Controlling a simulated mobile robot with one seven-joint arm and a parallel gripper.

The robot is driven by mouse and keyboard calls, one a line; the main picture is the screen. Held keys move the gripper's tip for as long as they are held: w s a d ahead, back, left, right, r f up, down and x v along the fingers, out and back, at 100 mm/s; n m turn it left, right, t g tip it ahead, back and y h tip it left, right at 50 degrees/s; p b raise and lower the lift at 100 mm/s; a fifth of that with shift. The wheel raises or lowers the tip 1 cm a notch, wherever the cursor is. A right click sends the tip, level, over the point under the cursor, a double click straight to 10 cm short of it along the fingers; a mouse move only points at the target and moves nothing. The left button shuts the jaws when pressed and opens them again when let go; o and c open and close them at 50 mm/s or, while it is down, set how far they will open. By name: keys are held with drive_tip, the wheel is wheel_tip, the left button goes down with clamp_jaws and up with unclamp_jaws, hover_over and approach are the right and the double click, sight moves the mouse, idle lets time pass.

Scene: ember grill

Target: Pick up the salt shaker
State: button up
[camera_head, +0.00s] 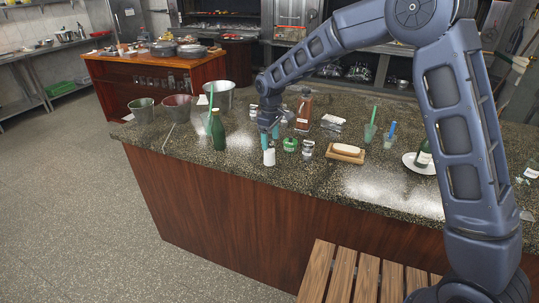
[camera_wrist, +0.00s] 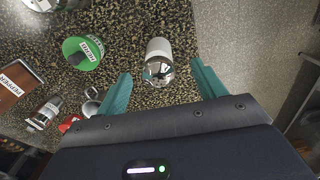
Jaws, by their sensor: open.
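A white shaker with a shiny metal top (camera_head: 269,158) stands on the dark speckled counter near its front edge; I take it for the salt shaker, though no label on it is readable. In the wrist view the white shaker (camera_wrist: 158,48) shows top end toward me, between the teal fingertips and slightly beyond them. My gripper (camera_head: 269,138) is just above it in the head view. In the wrist view my gripper (camera_wrist: 161,70) is open, with a clear gap on both sides of the shaker.
A green-lidded jar (camera_head: 290,145) and a small labelled shaker (camera_head: 307,150) stand to the right. A green bottle (camera_head: 218,132) stands left. In the wrist view, a brown pepper box (camera_wrist: 17,83) is at left.

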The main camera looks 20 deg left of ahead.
sight(269, 152)
drive_tip(key=f, duration=0.4)
drive_tip(key=shift+w+a+f, duration=0.2)
drive_tip(key=shift+a+f, duration=0.05)
drive_tip(key=shift+a, duration=0.05)
drive_tip(key=c, duration=1.2)
